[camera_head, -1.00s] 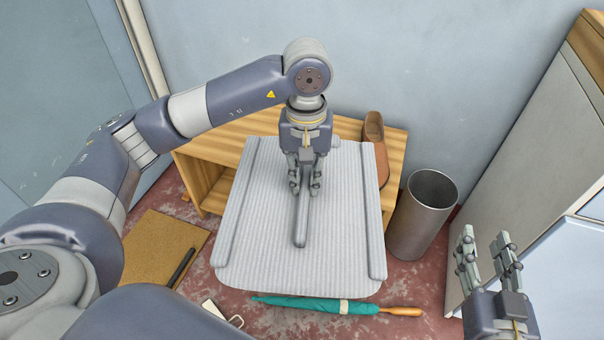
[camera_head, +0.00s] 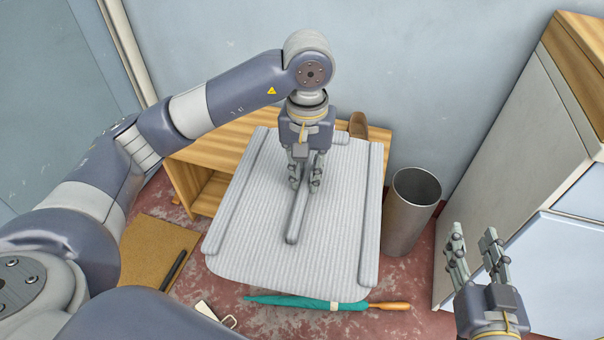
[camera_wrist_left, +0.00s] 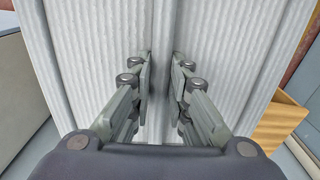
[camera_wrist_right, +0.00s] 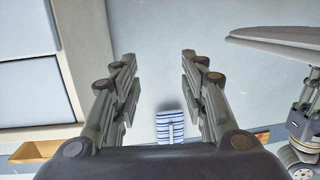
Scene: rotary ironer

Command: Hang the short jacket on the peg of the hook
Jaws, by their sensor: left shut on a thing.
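The short jacket (camera_head: 250,220) is light grey and ribbed, spread as a broad flat panel with raised rolls along its sides and a short ridge in the middle. My left gripper (camera_head: 303,188) is shut on that middle ridge, and the jacket hangs from it in front of a wooden bench. The left wrist view shows the ridge between the fingers of that gripper (camera_wrist_left: 160,75). My right gripper (camera_head: 477,255) is open and empty at the lower right, apart from the jacket. I cannot make out the hook or its peg in any view.
The wooden bench (camera_head: 190,178) stands behind the jacket, with a brown shoe (camera_head: 358,126) partly hidden on it. A metal bin (camera_head: 411,215) stands to the right, beside a pale cabinet (camera_head: 520,150). A teal umbrella (camera_head: 305,302) and a brown mat (camera_head: 150,250) lie on the floor.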

